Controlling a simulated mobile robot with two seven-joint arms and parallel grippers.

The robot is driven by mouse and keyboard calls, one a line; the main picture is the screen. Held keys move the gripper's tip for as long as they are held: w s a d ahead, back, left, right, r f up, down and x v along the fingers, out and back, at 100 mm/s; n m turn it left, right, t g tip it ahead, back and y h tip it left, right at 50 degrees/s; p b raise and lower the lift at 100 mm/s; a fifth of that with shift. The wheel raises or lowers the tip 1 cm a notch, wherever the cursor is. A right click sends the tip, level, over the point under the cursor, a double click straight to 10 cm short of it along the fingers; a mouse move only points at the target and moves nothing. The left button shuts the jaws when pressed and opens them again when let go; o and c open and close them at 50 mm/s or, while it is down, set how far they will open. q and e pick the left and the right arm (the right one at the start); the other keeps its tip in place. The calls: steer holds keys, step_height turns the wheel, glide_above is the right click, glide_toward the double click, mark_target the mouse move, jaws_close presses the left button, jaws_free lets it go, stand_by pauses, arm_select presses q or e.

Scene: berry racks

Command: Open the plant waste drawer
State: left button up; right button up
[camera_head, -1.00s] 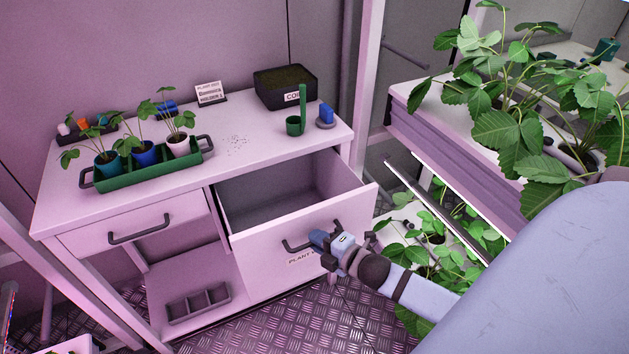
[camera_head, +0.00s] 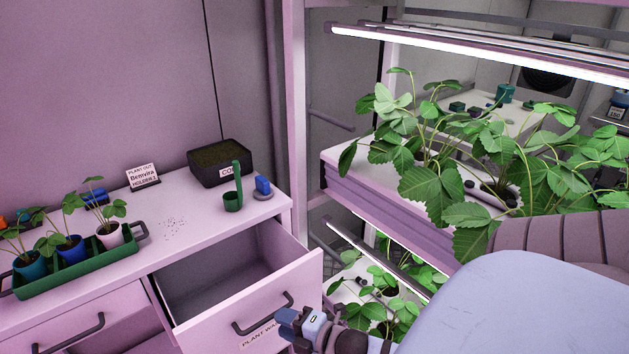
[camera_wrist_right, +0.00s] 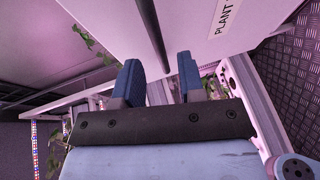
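The plant waste drawer (camera_head: 255,322) stands pulled out of the pale workbench, and its inside (camera_head: 215,278) looks empty. Its dark bar handle (camera_head: 262,318) is on the front, above a label partly reading "PLANT WA". My right gripper (camera_head: 287,322) is in front of the drawer, just below the right end of the handle. In the right wrist view its two blue fingers (camera_wrist_right: 158,80) are apart with nothing between them. The handle (camera_wrist_right: 152,35) passes ahead of them there and seems clear of the fingertips. My left gripper is not in view.
On the bench stand a green tray (camera_head: 75,277) with potted seedlings, a black soil box (camera_head: 219,178), a green scoop (camera_head: 233,200) and a small blue item (camera_head: 263,186). A plant rack (camera_head: 385,205) stands close on the right.

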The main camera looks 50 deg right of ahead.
steer(key=v, duration=0.9)
steer(key=shift+d, duration=0.1)
